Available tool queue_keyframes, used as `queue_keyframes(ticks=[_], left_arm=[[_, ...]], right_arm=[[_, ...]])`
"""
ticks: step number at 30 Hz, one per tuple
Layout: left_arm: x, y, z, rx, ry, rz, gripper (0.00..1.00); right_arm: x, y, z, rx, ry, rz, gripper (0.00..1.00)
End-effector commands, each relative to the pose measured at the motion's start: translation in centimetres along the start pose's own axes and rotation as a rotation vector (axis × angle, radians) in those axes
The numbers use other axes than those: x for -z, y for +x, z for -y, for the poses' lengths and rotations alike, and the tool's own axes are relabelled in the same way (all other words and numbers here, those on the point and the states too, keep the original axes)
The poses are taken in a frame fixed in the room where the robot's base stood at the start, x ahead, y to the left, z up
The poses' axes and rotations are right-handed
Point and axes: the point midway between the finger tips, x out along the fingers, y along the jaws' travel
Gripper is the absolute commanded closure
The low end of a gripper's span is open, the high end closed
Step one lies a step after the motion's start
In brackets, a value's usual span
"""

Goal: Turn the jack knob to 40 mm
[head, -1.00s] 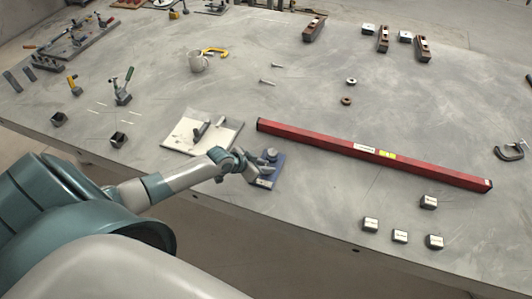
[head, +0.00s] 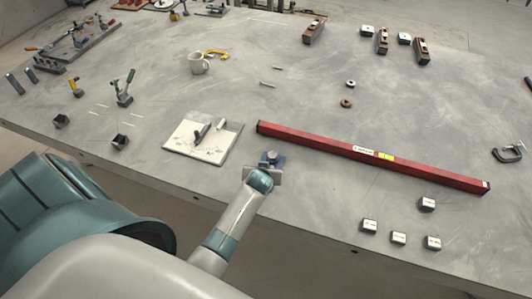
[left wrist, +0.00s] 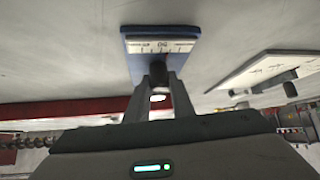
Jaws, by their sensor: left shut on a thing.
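The blue jack (head: 281,160) stands near the table's front edge, with a round grey top. In the left wrist view its blue plate (left wrist: 134,62) carries a white scale strip (left wrist: 160,46) with tick marks and a number too small to read surely. The dark jack knob (left wrist: 158,70) sits below the scale. My left gripper (left wrist: 158,84) is shut on the knob, one finger on each side. In the head view my left wrist hides the knob and much of the jack. My right gripper is not in view.
A white board (head: 180,146) with small dark and light parts lies left of the jack. A long red level (head: 330,144) lies behind and to the right. Several small labelled blocks (head: 399,238) sit at the front right.

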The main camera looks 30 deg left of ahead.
Motion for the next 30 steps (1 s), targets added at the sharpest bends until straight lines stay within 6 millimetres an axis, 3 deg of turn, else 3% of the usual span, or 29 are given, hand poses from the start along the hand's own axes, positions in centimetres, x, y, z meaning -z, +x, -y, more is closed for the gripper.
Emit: queue_keyframes(ticks=[10, 27, 28, 30], left_arm=[[-0.12, 0.09, -0.13, 0.132, -0.135, 0.002, 1.00], [0.07, 0.03, 0.01, 0.163, -0.162, -0.001, 1.00], [0.08, 0.03, 0.01, 0.163, -0.162, -0.001, 0.74], [0.08, 0.03, 0.00, 0.163, -0.162, -0.001, 0.71]], right_arm=[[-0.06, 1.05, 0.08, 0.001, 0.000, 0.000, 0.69], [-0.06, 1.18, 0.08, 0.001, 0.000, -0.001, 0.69], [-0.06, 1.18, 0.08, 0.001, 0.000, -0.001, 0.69], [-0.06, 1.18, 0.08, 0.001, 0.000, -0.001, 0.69]])
